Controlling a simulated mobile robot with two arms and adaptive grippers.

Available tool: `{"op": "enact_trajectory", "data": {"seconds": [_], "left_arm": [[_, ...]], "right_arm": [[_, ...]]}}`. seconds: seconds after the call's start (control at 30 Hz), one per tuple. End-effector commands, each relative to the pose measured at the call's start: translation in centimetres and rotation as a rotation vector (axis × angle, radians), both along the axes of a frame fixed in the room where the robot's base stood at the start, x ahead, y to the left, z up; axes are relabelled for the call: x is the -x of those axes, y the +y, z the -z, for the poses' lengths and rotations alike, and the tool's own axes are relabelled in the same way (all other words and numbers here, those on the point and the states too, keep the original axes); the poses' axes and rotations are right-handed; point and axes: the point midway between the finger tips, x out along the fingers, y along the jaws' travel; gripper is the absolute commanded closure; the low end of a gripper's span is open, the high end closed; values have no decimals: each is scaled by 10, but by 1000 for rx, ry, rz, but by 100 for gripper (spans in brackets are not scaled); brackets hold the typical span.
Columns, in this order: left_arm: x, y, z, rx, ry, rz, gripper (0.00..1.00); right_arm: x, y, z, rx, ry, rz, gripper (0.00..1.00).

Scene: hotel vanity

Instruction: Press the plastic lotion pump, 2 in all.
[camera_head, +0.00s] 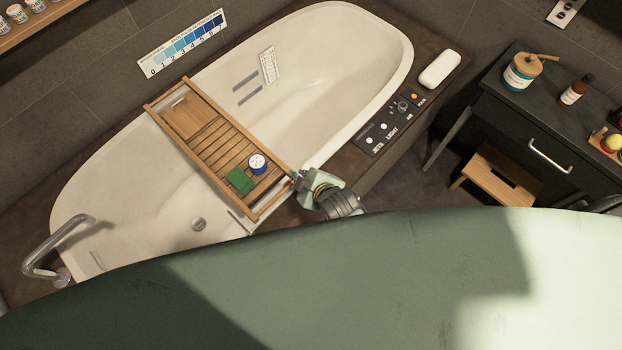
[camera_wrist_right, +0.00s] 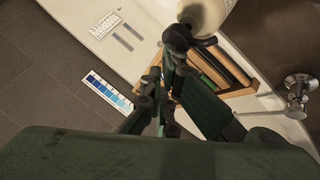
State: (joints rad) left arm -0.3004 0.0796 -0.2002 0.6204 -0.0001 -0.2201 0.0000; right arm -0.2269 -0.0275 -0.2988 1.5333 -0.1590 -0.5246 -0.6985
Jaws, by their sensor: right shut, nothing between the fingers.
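A teal bottle with a white label and a tan pump top with a spout (camera_head: 520,74) stands upright on the dark vanity at the upper right of the head view. It is the only thing with a pump that I make out. My right gripper (camera_head: 299,180) is by the near right end of the bath tray, far from the bottle. It is shut and empty. In the right wrist view its dark fingers (camera_wrist_right: 165,96) are close together. A cream rounded thing (camera_wrist_right: 208,12) is partly in view above them; I cannot tell what it is. My left gripper is not in view.
The wooden tray (camera_head: 196,150) spans the white bathtub (camera_head: 330,45), with a green block (camera_head: 240,181) and a round tin (camera_head: 257,163) on it. A dark bottle (camera_head: 573,94) stands beside the pump bottle. A wooden stool (camera_head: 497,178) stands by the vanity (camera_head: 510,120).

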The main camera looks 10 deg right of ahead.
Motion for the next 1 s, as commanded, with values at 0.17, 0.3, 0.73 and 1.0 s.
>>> {"op": "enact_trajectory", "data": {"seconds": [0.17,0.3,0.73,1.0], "left_arm": [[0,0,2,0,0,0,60],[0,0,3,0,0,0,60],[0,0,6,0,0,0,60],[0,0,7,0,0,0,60]], "right_arm": [[1,0,4,1,2,1,100],[1,-1,5,1,3,0,100],[1,-1,12,2,5,1,100],[1,-1,13,2,5,1,100]]}}
